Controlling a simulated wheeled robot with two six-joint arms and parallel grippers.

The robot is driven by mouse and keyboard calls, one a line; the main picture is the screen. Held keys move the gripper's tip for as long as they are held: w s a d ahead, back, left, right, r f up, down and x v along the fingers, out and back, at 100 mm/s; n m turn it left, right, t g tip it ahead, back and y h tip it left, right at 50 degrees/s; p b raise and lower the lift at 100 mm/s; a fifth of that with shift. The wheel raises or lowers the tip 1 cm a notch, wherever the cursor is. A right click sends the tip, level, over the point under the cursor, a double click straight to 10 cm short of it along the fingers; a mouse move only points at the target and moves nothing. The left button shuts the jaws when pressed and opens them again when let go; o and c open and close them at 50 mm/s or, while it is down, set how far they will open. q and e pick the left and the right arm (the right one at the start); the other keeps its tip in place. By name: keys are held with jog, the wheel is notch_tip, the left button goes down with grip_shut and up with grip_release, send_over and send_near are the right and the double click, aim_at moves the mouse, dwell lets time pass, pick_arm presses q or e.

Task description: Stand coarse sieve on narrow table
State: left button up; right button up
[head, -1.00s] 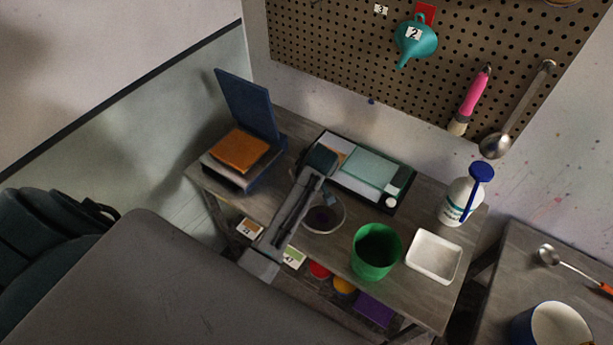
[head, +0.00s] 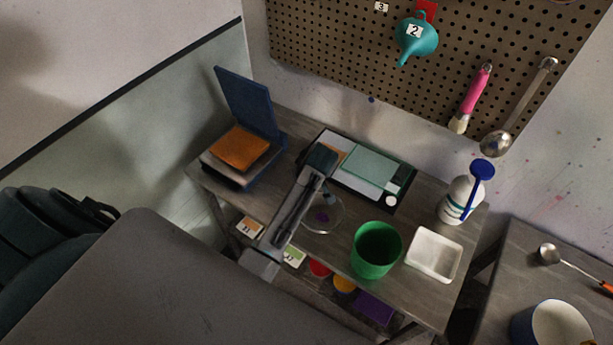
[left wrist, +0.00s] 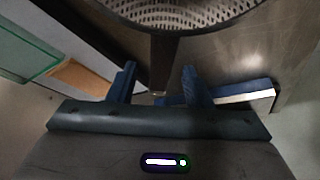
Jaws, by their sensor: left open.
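A round mesh sieve with a thin rim (head: 335,228) is beside my left gripper, over the grey wooden table (head: 300,245). In the left wrist view its perforated bowl (left wrist: 175,12) fills the top edge, and its dark handle (left wrist: 164,78) points down between my fingers. My left gripper (head: 328,188) is open. It also shows in the left wrist view (left wrist: 158,85), with one finger on each side of the handle and a gap to both. I cannot tell whether the bowl touches the table. My arm hides part of the sieve in the head view. My right gripper is out of view.
A green cup (head: 376,250), white dish (head: 434,254) and white bottle (head: 458,202) stand to the right. A pale-green-topped tray (head: 370,170) lies behind, an orange block (head: 239,148) at the left. Another table (head: 510,260) stands at right. A pegboard (head: 350,60) hangs behind.

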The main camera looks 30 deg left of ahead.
pick_arm(q)
jog(key=b+v, duration=0.3)
jog(key=v, duration=0.6)
jog(key=shift+d+r, duration=0.2)
jog(key=shift+r, duration=0.05)
jog(key=shift+s+r, duration=0.2)
jog(key=shift+r, duration=0.2)
